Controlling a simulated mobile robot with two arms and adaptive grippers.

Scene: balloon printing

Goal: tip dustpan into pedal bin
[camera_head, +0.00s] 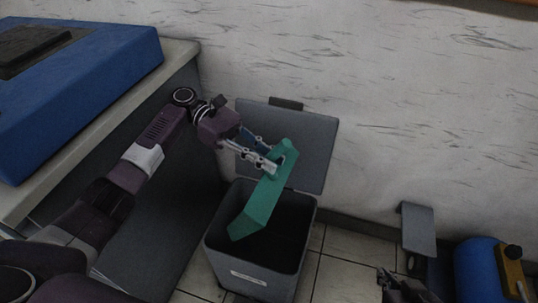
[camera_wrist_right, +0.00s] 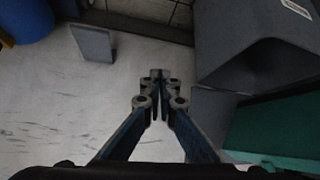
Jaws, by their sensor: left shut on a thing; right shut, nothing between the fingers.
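The green dustpan (camera_head: 263,203) is held tilted over the open mouth of the grey pedal bin (camera_head: 225,241), its wide end lower and toward the front. My left gripper (camera_head: 274,166) is shut on the dustpan at its upper end. The bin lid (camera_head: 315,137) stands open against the wall. My right gripper (camera_head: 392,283) is low at the right of the bin. In the right wrist view it (camera_wrist_right: 160,85) is shut and empty, with the bin (camera_wrist_right: 262,45) and the dustpan (camera_wrist_right: 275,128) at the right. I cannot see what is inside the dustpan or the bin.
A counter (camera_head: 182,66) with a blue machine (camera_head: 110,60) stands left of the bin. A blue tank (camera_head: 477,272) and a grey pedal-like plate (camera_head: 418,230) are at the lower right.

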